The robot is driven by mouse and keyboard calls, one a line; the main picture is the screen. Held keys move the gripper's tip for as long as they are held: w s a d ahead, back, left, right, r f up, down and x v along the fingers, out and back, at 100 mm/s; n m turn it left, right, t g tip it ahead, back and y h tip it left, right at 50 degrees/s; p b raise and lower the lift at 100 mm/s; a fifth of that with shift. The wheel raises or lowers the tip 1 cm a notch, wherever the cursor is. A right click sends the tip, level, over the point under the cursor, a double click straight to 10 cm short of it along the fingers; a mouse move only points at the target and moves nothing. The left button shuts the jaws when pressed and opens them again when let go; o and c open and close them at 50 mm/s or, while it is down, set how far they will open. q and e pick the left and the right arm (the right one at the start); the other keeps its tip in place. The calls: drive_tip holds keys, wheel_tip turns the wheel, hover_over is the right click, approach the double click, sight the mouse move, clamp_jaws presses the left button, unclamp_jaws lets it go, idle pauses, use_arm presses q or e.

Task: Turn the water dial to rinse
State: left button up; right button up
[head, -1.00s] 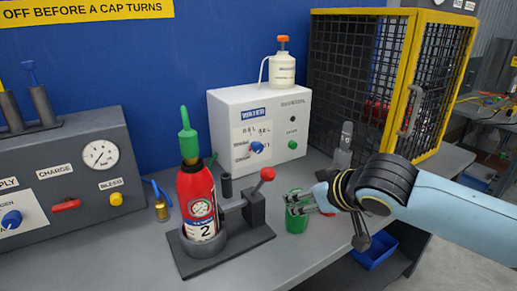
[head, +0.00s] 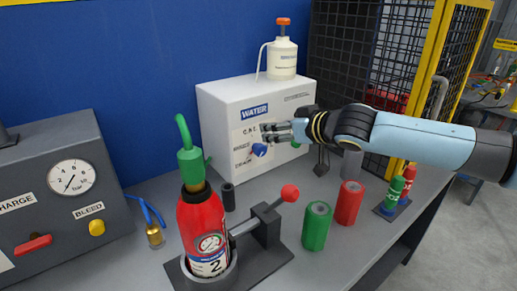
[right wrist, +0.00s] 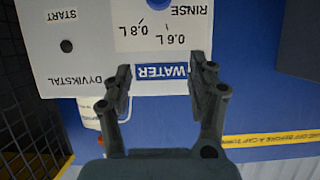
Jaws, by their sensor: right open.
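The white water box (head: 222,115) stands at the back of the bench with a blue dial (head: 259,149) on its front. In the right wrist view the panel appears upside down, and the blue dial (right wrist: 158,3) is cut by the top edge. The word RINSE and the marks 0.6 L and 0.8 L are beside it. Which mark the dial points to I cannot tell. My right gripper (head: 267,132) is open in front of the panel, close to the dial, with no contact visible. Its fingers (right wrist: 160,82) are apart and empty. My left gripper is not in view.
A red extinguisher (head: 198,222) sits in a grey clamp (head: 268,232) at front. Green (head: 316,228) and red (head: 348,203) cylinders stand right of it. A white bottle (head: 282,58) tops the box. A yellow-framed cage (head: 425,90) is at right.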

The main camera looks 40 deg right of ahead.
sight(263, 150)
drive_tip(key=w+f+b, duration=0.1)
drive_tip(key=w+f, duration=0.1)
drive_tip(key=f, duration=0.1)
drive_tip(key=w+f+b, duration=0.1)
drive_tip(key=w+f, duration=0.1)
drive_tip(key=f, duration=0.1)
drive_tip(key=w+f+b, duration=0.1)
drive_tip(key=f, duration=0.2)
drive_tip(key=shift+w+d+f, duration=0.25)
drive_tip(key=shift+w, duration=0.15)
drive_tip(key=shift+w+f, duration=0.1)
drive_tip(key=shift+w, duration=0.35)
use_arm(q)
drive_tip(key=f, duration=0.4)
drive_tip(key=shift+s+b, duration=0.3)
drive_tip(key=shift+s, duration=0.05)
use_arm(e)
drive_tip(key=shift+d, duration=0.1)
drive_tip(key=c, duration=1.1)
